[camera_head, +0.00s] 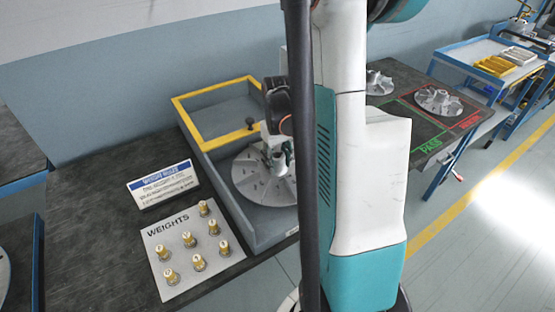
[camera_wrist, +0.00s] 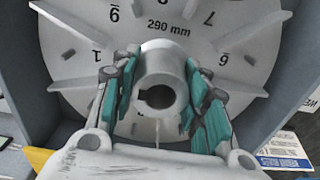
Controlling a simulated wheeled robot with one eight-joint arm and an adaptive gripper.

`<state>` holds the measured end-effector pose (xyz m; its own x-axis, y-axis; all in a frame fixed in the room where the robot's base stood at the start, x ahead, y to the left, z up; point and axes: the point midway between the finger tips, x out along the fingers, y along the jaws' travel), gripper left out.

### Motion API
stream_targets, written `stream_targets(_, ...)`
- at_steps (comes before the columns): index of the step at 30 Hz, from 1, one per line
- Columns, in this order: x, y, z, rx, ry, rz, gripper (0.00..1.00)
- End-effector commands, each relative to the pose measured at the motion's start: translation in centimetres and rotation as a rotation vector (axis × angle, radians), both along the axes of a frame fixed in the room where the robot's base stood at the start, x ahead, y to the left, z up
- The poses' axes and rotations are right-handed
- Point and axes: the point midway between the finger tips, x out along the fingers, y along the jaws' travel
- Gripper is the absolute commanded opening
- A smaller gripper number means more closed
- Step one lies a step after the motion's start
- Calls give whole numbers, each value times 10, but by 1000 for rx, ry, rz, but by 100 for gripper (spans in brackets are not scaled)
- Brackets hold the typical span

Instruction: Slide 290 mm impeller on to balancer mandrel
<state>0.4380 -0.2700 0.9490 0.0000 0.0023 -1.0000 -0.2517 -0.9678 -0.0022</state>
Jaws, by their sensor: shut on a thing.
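The impeller (camera_head: 262,187), a grey finned disc marked "290 mm", is at the front of the balancer (camera_head: 212,169), a grey box with a yellow rim. In the wrist view the impeller (camera_wrist: 215,20) faces me, with numbers around it and a keyed bore in its hub (camera_wrist: 160,68). My gripper (camera_wrist: 158,90) is shut on the hub, one teal pad on each side. In the head view my gripper (camera_head: 279,152) is at the hub, partly behind my arm. I cannot make out the mandrel, nor tell whether the impeller rests on anything.
A weights board (camera_head: 190,252) with several brass weights and a sign (camera_head: 162,184) are on the dark bench at left. Other impellers (camera_head: 438,101) are on the table with PASS markings (camera_head: 431,143) at right. A blue cart (camera_head: 480,53) with yellow bins stands beyond.

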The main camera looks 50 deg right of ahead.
Motion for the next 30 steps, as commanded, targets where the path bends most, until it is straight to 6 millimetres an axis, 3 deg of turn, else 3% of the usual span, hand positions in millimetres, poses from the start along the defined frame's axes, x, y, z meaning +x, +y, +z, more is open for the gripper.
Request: stream_targets(30,0,0,-22,0,0,0,17)
